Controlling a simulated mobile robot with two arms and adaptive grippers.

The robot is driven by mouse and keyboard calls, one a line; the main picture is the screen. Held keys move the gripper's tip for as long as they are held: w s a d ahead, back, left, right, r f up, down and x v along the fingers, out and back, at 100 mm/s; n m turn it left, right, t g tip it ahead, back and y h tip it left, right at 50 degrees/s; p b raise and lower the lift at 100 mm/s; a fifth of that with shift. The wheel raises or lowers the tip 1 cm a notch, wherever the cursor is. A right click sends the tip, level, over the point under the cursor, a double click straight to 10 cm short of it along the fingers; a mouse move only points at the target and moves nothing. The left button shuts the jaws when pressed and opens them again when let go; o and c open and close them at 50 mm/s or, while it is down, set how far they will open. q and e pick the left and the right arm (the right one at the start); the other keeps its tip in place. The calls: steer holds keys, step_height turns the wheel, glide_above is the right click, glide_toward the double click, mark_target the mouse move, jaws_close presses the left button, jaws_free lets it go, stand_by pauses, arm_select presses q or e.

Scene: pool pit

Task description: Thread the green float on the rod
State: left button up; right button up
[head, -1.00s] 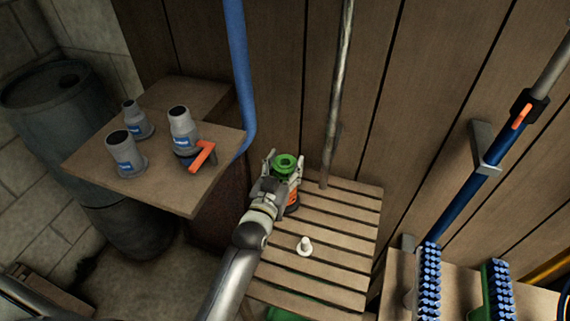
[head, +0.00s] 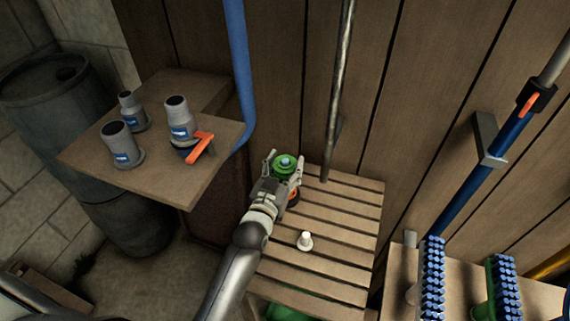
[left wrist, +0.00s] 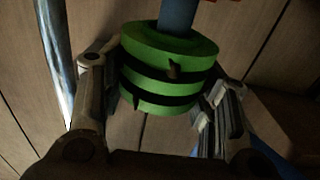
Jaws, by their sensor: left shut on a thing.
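The green float (head: 279,172) is a ribbed ring stack above the slatted bench. My left gripper (head: 282,178) is shut on it, one finger on each side. In the left wrist view the float (left wrist: 165,70) sits between the two fingers, and the blue-grey rod (left wrist: 178,14) comes out of its wide upper face in that picture. In the head view the pale rod tip (head: 286,161) shows in the float's middle. How far the float is down the rod I cannot tell. An orange piece (head: 294,194) shows below the float, mostly hidden by the gripper. My right gripper is out of view.
A small white fitting (head: 305,240) stands on the slatted bench (head: 340,260). A metal pole (head: 340,90) rises behind, and a blue pipe (head: 240,80) on the left. Several grey fittings stand on a wooden shelf (head: 165,185). Blue-topped brushes (head: 432,280) are at lower right.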

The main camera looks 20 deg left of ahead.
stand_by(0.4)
arm_select(q)
steer(key=shift+f+b, duration=0.5)
steer(key=shift+f, duration=0.4)
steer(key=o, duration=1.1)
steer(key=o, duration=0.4)
steer(key=shift+o, duration=0.2)
